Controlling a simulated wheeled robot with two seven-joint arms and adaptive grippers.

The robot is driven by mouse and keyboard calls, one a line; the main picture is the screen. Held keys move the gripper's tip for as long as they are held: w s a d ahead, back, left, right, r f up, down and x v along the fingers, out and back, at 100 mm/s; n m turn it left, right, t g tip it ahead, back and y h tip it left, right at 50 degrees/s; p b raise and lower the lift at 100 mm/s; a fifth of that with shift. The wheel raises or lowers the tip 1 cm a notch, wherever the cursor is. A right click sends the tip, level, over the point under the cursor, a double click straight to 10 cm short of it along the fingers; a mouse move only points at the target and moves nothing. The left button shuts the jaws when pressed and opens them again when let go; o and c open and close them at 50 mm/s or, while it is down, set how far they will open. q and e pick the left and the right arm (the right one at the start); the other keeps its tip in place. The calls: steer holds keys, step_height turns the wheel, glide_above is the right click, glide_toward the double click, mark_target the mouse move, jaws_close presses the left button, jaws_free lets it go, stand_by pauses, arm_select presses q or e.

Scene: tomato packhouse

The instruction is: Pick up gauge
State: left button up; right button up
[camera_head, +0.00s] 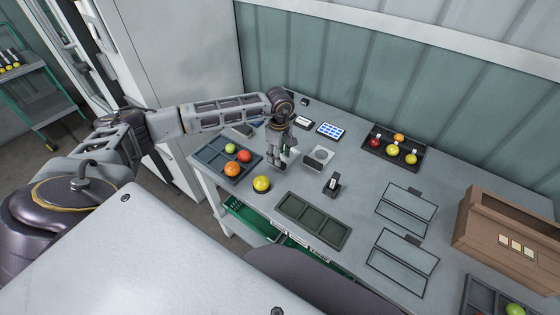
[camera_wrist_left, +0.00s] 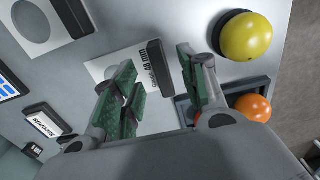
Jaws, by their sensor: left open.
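The gauge looks like a flat white plate (camera_wrist_left: 112,66) with "48 mm" printed on it and an upright dark grip bar (camera_wrist_left: 160,66). It lies on the table in the left wrist view. My left gripper (camera_wrist_left: 157,72) is open above it, with the dark bar between the green-padded fingers and a gap on each side. In the head view my left gripper (camera_head: 282,162) points down at the table and hides most of the gauge. My right gripper is not in view.
A yellow tomato (camera_head: 261,184) stands close by, and a divided tray (camera_head: 213,153) holds several tomatoes. A pale plate with a round mark (camera_head: 319,156) and a dark upright device (camera_head: 332,184) are to the right. An empty tray (camera_head: 313,220) lies nearer.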

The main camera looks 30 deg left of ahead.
arm_select(q)
steer(key=shift+a+f+p, duration=0.2)
steer(key=shift+f+p, duration=0.2)
steer(key=shift+f, duration=1.95)
steer(key=shift+c, duration=0.4)
jaws_close()
